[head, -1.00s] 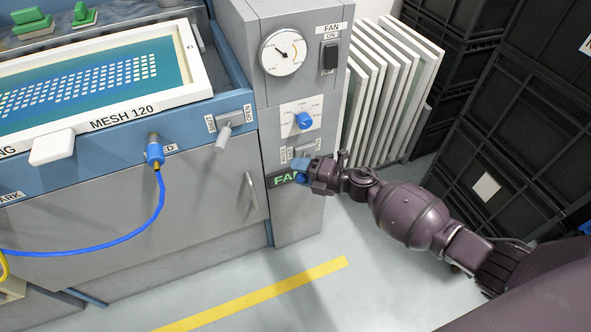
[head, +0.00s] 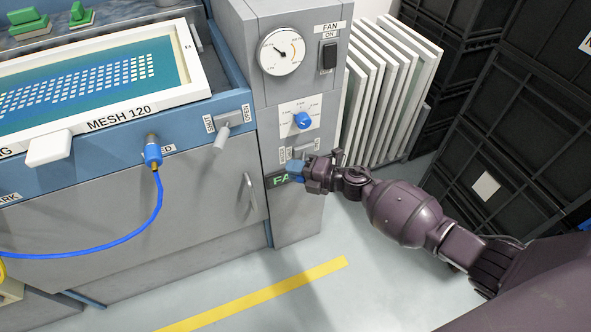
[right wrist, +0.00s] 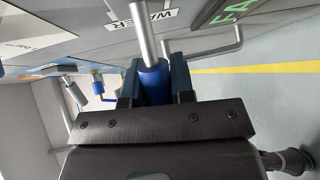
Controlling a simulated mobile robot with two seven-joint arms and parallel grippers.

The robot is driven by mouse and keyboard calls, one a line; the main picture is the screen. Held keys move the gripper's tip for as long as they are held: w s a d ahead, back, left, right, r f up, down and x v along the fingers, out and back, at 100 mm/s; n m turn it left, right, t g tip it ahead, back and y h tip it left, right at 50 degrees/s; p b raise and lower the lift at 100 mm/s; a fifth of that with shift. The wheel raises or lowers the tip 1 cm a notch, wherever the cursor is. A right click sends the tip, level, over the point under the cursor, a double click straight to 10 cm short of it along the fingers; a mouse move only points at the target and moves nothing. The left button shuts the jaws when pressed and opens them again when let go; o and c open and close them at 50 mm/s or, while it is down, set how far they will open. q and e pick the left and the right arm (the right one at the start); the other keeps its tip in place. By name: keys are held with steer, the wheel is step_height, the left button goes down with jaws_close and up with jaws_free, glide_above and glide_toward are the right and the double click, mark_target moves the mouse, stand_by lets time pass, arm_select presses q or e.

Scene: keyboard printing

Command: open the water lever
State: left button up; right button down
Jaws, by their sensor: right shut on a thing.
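The water lever shows in the right wrist view as a metal rod (right wrist: 145,32) with a blue grip (right wrist: 154,82), beside a label reading WATER. My right gripper (right wrist: 153,88) is shut around the blue grip, with a finger on each side. In the head view my right gripper (head: 306,174) is at the front of the grey control column (head: 280,100), below the blue dial (head: 303,120). It hides most of the lever and part of its small label plate. My left gripper is not in view.
A green FAN sign (head: 279,180) sits just left of my right gripper. Another lever (head: 222,137), marked SHUT and OPEN, is on the blue bench edge. A blue hose (head: 160,205) hangs from the bench. White framed screens (head: 385,90) and black crates (head: 505,150) stand to the right.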

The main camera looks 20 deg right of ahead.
steer(key=shift+s+d+f+n+g+y, duration=0.2)
steer(key=shift+d+n+g+y, duration=0.05)
steer(key=shift+n+g+y, duration=0.15)
steer(key=shift+s+d+n+g+y+b, duration=0.2)
steer(key=shift+n+g+y+b, duration=0.1)
steer(key=shift+n+g+b, duration=0.15)
steer(key=shift+s+d+n+g+y, duration=0.1)
steer(key=shift+d+n+g+y, duration=0.15)
steer(key=shift+n+g+y, duration=0.25)
steer(key=shift+d+r+g+b, duration=0.1)
steer(key=shift+g+b, duration=0.25)
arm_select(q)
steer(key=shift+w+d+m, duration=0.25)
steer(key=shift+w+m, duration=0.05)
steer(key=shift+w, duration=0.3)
arm_select(e)
steer(key=shift+r, duration=0.1)
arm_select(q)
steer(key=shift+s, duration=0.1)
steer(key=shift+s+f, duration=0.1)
arm_select(e)
steer(key=c, duration=1)
jaws_free()
steer(key=shift+o, duration=0.2)
steer(key=shift+s+d, duration=0.1)
